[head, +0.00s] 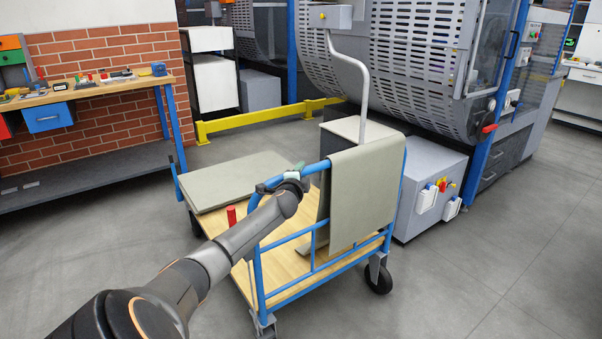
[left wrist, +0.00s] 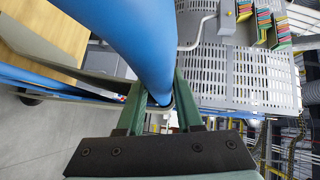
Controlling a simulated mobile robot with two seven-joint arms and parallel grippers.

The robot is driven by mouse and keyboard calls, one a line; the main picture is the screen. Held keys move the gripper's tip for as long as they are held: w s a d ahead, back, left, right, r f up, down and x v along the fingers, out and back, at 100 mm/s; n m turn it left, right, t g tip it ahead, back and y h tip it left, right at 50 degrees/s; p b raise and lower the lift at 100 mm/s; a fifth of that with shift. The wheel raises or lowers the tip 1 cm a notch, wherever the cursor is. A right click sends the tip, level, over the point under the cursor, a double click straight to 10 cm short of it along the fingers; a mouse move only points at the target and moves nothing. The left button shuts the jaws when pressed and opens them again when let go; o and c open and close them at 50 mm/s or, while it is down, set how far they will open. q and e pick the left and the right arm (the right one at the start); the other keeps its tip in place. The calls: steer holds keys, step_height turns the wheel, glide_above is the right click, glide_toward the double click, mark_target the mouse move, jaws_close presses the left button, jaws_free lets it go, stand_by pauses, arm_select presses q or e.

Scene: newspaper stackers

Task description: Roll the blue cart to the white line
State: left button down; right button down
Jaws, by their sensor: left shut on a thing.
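The blue cart (head: 285,262) has a blue tube frame, a wooden deck and dark wheels, and stands on the grey floor in the middle of the head view. My left gripper (head: 292,175) is at the left part of the cart's top handle bar. In the left wrist view, my left gripper's green fingers (left wrist: 158,100) are shut around the blue handle bar (left wrist: 125,40). A grey-green sheet (head: 367,195) hangs over the right part of the handle. I see no white line in either view. My right gripper is not in view.
A grey-green slab (head: 235,178) and a red cylinder (head: 231,215) are at the cart's deck. Behind stand a low yellow rail (head: 250,119) and a large grey machine (head: 400,70). A workbench (head: 90,90) is at left. Floor (head: 480,270) at right is clear.

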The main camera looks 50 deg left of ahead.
arm_select(q)
steer(key=shift+s+a+r, duration=0.1)
steer(key=shift+a+r, duration=0.2)
steer(key=c, duration=0.9)
jaws_free()
steer(key=shift+f, duration=0.1)
steer(key=o, duration=0.3)
steer(key=shift+f, duration=0.1)
steer(key=shift+d, duration=0.1)
